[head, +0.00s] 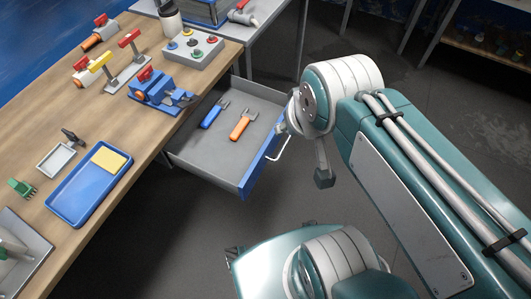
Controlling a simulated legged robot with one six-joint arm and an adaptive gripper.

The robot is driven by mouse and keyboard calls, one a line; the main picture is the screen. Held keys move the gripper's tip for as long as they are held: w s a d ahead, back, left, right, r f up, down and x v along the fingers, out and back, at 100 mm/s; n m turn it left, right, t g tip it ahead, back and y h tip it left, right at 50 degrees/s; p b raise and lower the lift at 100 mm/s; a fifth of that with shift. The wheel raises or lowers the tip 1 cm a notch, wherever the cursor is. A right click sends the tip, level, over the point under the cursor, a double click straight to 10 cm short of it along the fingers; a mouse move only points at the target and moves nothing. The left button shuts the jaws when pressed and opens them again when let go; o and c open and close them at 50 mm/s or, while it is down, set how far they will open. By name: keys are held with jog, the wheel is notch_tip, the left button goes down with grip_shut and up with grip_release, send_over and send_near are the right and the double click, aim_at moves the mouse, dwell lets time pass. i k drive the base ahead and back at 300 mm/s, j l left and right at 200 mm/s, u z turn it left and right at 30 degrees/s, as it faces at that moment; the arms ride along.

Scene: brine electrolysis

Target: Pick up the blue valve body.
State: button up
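A blue body with a red part on top and an orange end (148,86) sits on the wooden bench near its right edge. It looks like the blue valve body, but it is small in view. Blue vise-like jaws (178,98) adjoin its right side; I cannot tell whether they are one piece with it. My arm reaches up from the lower right, with its joint right of the open drawer. A grey piece with a dark end (323,178) hangs below that joint and may be part of my gripper. Its fingers cannot be made out. Nothing of mine touches the blue body.
An open drawer (190,150) juts from the bench, holding a blue-handled tool (212,115) and an orange-handled tool (241,125). Red-handled valve pieces (130,40) and a button box (193,48) stand behind the blue body. A blue tray (68,205) lies nearer me.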

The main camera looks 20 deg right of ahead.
aim_at(142, 88)
jog(key=i+j, duration=0.1)
jog(key=j, duration=0.25)
jog(key=i+j, duration=0.15)
jog(key=j, duration=0.2)
jog(key=i+j, duration=0.1)
jog(key=j, duration=0.25)
jog(key=i+j, duration=0.1)
jog(key=j, duration=0.25)
